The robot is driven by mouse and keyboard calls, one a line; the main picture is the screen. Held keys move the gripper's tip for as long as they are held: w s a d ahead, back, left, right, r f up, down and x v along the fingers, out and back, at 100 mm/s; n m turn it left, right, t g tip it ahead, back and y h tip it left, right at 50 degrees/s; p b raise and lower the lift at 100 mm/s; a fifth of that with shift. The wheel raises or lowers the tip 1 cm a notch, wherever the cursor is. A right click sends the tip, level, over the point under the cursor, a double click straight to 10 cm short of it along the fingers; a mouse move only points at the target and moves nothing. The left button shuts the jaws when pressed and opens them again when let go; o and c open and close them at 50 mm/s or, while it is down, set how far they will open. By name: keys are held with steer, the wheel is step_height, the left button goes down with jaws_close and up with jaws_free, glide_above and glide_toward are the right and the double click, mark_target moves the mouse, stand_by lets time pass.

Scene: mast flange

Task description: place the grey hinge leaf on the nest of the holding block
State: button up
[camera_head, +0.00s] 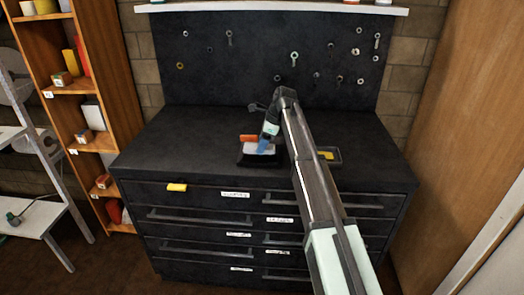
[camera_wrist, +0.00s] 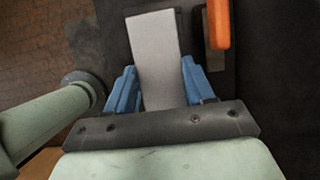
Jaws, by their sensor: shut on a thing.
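The grey hinge leaf (camera_wrist: 155,50) is a flat, light grey plate between the blue fingers of my gripper (camera_wrist: 153,88) in the wrist view. My gripper (camera_head: 263,146) is shut on it, and the plate reaches out past the fingertips. In the head view the leaf (camera_head: 250,148) is a small pale patch beside the fingers. The black holding block (camera_head: 246,161) lies under and around it, with an orange handle (camera_wrist: 218,25) on its right in the wrist view. The leaf and fingers hide the nest. I cannot tell whether the leaf touches the block.
The dark bench top (camera_head: 190,135) is mostly clear. A shallow tray (camera_head: 338,160) with a yellow piece (camera_head: 326,155) lies right of the block, partly behind my arm. A tool board (camera_head: 230,70) stands behind.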

steer(key=shift+f, duration=1.4)
steer(key=o, duration=1.4)
steer(key=shift+f, duration=0.1)
steer(key=v, duration=1.2)
